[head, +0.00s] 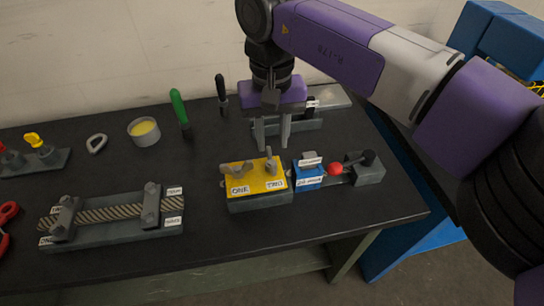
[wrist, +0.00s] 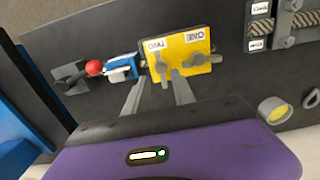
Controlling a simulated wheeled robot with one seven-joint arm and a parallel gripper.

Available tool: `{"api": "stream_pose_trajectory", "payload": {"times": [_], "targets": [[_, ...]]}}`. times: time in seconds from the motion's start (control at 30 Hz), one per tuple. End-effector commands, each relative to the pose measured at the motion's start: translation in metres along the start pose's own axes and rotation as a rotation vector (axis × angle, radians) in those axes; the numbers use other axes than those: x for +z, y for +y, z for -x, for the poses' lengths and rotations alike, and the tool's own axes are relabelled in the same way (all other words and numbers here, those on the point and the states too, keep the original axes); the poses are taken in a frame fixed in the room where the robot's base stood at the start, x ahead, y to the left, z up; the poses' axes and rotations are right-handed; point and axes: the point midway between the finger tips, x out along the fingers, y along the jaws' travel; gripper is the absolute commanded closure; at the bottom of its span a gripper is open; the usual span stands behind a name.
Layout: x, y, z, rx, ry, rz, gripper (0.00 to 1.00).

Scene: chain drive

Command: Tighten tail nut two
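A yellow block (head: 253,182) on a grey base carries two grey wing nuts and the labels ONE and TWO. The nut by label TWO (head: 270,163) is on the right in the head view; it also shows in the wrist view (wrist: 160,66), just ahead of the fingertips. The nut by label ONE (head: 238,169) stands to its left. My gripper (head: 273,143) is open and empty, fingers pointing down, above and slightly behind nut two. In the wrist view the fingertips (wrist: 157,82) lie either side of nut two's line, apparently not touching it.
A blue block (head: 308,174) and a red ball (head: 335,169) sit right of the yellow block. A rope fixture (head: 112,236) stands front left. A yellow-filled cup (head: 144,131), green-handled tool (head: 180,108) and metal ring (head: 96,143) lie behind. Bare table lies between.

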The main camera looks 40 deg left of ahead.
Motion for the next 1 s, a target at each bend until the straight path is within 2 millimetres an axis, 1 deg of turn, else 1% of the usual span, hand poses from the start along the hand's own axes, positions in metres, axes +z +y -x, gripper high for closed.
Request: {"api": "stream_pose_trajectory", "payload": {"times": [0.03, 0.2, 0.4, 0.57, 0.8, 0.87, 0.9, 0.97, 1.0], "targets": [[0.001, -0.001, -0.008, -0.002, -0.004, -0.001, 0.69], [0.001, -0.001, -0.034, -0.002, -0.003, -0.001, 0.69], [0.001, -0.001, -0.058, -0.003, -0.001, -0.002, 0.69], [0.001, -0.001, -0.066, -0.002, -0.001, -0.003, 0.69], [0.001, -0.001, -0.067, -0.002, 0.000, -0.003, 0.69], [0.001, -0.001, -0.067, -0.002, 0.000, -0.003, 0.81], [0.001, -0.001, -0.067, -0.002, 0.000, -0.003, 0.89], [0.001, -0.001, -0.067, -0.002, 0.000, -0.003, 1.00], [0.001, -0.001, -0.067, -0.002, 0.000, -0.003, 1.00]]}}
